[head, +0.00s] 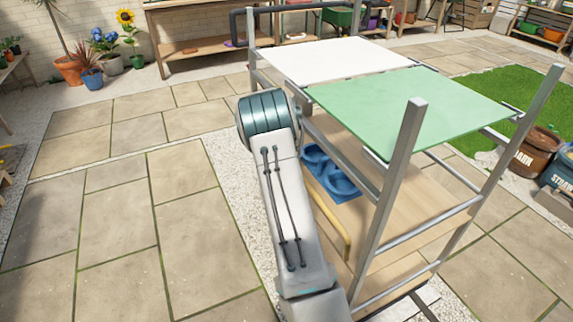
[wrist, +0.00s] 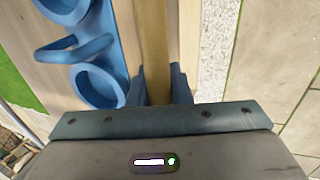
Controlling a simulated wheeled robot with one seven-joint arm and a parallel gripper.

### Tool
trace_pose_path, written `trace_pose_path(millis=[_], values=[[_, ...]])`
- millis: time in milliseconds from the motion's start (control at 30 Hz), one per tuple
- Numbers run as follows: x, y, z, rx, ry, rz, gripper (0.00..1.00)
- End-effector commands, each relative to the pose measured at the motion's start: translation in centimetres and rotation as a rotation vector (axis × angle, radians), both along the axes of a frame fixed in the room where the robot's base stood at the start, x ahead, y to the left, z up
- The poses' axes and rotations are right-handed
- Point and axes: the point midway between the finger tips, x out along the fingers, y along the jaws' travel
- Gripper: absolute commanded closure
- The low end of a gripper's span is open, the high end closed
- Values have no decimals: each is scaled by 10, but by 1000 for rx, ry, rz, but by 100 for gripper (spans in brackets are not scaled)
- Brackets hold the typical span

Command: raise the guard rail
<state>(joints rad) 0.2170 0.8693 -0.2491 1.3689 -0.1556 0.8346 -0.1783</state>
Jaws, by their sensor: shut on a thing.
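The guard rail (head: 335,232) is a yellow bar along the near-left edge of the cart's wooden lower deck, low beside the deck. In the wrist view the rail (wrist: 155,35) runs straight away from my gripper (wrist: 160,88). The two dark blue-grey fingers stand on either side of the bar, shut on it. In the head view my arm hides my gripper and part of the rail.
A blue holder with round cups (head: 329,172) lies on the deck beside the rail. Grey posts (head: 392,185) and the white (head: 335,58) and green (head: 415,105) tops stand over the deck. Paving (head: 110,215) to the left is clear.

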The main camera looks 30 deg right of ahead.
Motion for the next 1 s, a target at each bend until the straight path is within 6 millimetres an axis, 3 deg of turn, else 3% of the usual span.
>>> trace_pose_path(millis=[867,900,967,1000], values=[[-2,-5,-1,0,4,-3,100],[-2,-5,-1,1,5,-3,80],[-2,-5,-1,1,5,-3,63],[-2,-5,-1,0,4,-3,60]])
